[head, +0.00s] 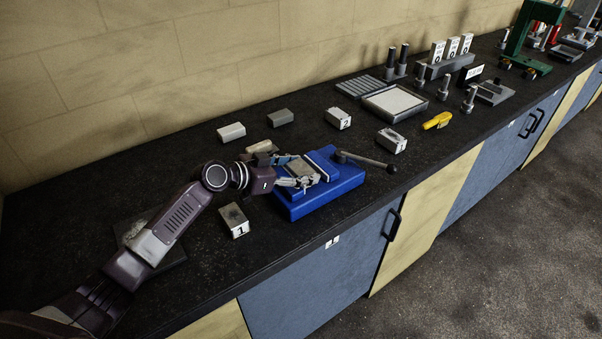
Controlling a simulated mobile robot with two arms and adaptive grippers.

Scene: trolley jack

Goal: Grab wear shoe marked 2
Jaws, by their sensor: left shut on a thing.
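The wear shoe marked 2 (338,118) is a small pale grey block on the dark bench, right of the middle and towards the wall. My left gripper (303,181) is well to its left and nearer, over the blue vise (326,190). It is shut on a grey metal block (299,167) at the vise jaws. The fingers partly hide this block, and I cannot read any mark on it. A similar block marked 1 (234,220) lies in front of my left forearm. My right gripper is not in view.
Another block (391,140) lies right of the vise, beyond the vise handle (366,161). A yellow tool (437,121) and a pale tray (394,103) are farther right. The bench front edge is close to the vise.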

